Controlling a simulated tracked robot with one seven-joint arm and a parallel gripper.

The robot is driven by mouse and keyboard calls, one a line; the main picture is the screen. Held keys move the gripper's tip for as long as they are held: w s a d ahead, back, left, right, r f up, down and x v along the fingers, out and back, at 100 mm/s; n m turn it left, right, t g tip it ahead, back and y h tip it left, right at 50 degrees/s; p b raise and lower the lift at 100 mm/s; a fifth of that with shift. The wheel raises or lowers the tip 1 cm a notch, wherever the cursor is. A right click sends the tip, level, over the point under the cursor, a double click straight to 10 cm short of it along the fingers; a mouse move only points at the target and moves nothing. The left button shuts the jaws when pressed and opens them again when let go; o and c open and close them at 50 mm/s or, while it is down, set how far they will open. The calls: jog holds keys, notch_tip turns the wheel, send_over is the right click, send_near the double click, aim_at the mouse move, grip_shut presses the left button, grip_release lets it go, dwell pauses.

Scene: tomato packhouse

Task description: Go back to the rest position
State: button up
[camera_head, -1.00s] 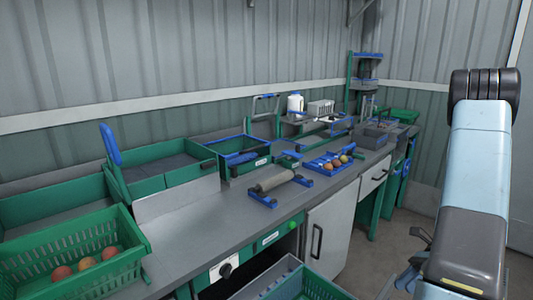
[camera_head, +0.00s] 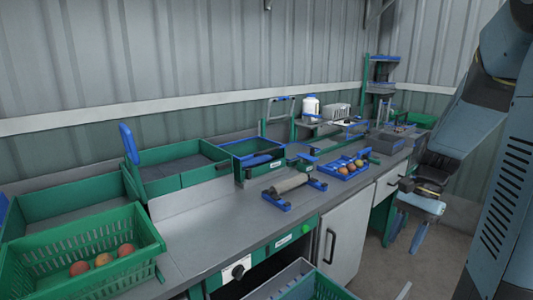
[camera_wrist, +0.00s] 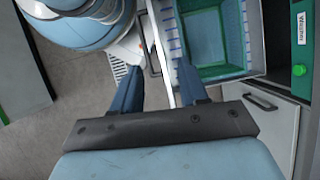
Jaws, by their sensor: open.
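My gripper (camera_head: 406,232) hangs at the right of the head view, over the floor in front of the bench. Its two fingers point down and stand apart with nothing between them. In the wrist view my gripper (camera_wrist: 160,88) shows two dark blue fingers spread wide. A green crate (camera_wrist: 212,38) lies beyond the right finger in that view. My folded arm fills the right side of the head view.
The bench (camera_head: 215,235) runs along the wall. On it stand a green basket (camera_head: 140,228) with several tomatoes, a roller (camera_head: 288,184) and a blue tray (camera_head: 333,171) with fruit. A white cabinet door (camera_head: 345,235) is below. Grey floor (camera_head: 385,275) is open at right.

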jog(key=s+a+r+n+t+h, duration=0.2)
jog(key=s+a+r+n+t, duration=0.2)
jog(key=r, duration=0.3)
jog(key=s+a+r+n+t+h, duration=0.1)
jog(key=s+a+r+n+t, duration=0.3)
jog(key=r+n, duration=0.2)
jog(key=shift+a+r+n+h, duration=0.3)
jog(key=shift+a+r+h, duration=0.05)
jog(key=shift+h, duration=0.05)
